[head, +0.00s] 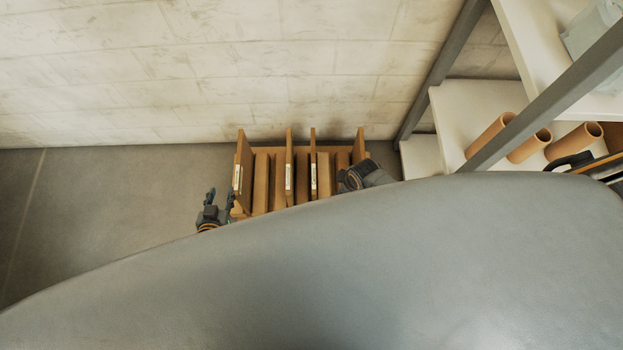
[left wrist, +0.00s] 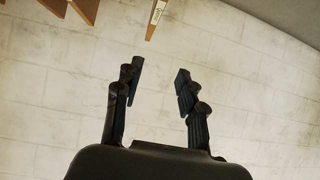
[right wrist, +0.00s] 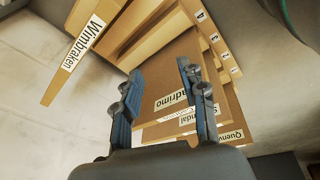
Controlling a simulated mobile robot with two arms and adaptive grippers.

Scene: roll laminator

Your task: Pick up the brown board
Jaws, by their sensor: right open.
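Several upright brown boards stand in a wooden rack on the floor against the wall in the head view; I cannot tell which one the task names. The leftmost board (head: 242,172) has a white label on its edge. My left gripper (head: 220,199) is open and empty beside the rack's left end; in the left wrist view (left wrist: 160,80) a labelled board (left wrist: 157,16) is beyond its fingertips. My right gripper, near the rack's right end, is open in the right wrist view (right wrist: 160,76). A board labelled "Wimbraken" (right wrist: 105,22) is to its left, other labelled boards (right wrist: 190,67) are beyond and partly behind its fingers.
The rack (head: 278,150) has slots numbered on white tags in the right wrist view. A white shelf (head: 455,110) with a grey metal frame and cardboard tubes (head: 490,134) stands at right. My grey body hides the foreground. Floor (head: 110,195) left of the rack is clear.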

